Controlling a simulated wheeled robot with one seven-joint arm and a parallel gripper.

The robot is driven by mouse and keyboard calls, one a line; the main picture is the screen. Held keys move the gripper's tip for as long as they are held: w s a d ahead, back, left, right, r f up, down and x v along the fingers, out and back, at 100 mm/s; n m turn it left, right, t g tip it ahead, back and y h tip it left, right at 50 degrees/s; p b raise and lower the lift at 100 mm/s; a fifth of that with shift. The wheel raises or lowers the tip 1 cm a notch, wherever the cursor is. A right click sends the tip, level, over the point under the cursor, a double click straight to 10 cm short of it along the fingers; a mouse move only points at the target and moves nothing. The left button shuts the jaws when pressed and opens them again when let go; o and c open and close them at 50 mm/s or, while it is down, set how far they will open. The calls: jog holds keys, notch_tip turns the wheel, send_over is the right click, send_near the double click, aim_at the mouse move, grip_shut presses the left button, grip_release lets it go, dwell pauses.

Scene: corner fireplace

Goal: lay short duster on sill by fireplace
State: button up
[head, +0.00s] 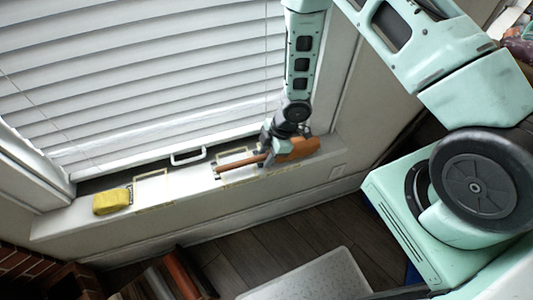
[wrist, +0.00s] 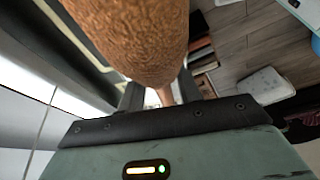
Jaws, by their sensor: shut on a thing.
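The short duster has a fuzzy orange-brown head (head: 298,148) and a thin brown handle (head: 236,164). My gripper (head: 268,160) is shut on the handle near the head. The duster lies roughly along the white window sill (head: 75,220), head to the right and handle end to the left. It is over a taped outline on the sill; I cannot tell whether it touches the surface. In the wrist view the fuzzy head (wrist: 140,38) fills the upper middle and hides part of the sill. The handle shows between the fingers (wrist: 163,96).
A yellow block (head: 112,201) sits at the sill's left, beside another taped outline (head: 152,188). A white window handle (head: 188,156) and blinds (head: 150,80) are behind. Brickwork (head: 20,265) is at lower left. A pale mat-like object (head: 310,278) is on the dark floor.

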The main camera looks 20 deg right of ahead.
jog(key=shift+f, duration=0.15)
jog(key=o, duration=0.9)
jog(key=shift+o, duration=0.2)
notch_tip(320, 180, up, 10)
jog(key=p, duration=0.8)
jog(key=shift+w, duration=0.1)
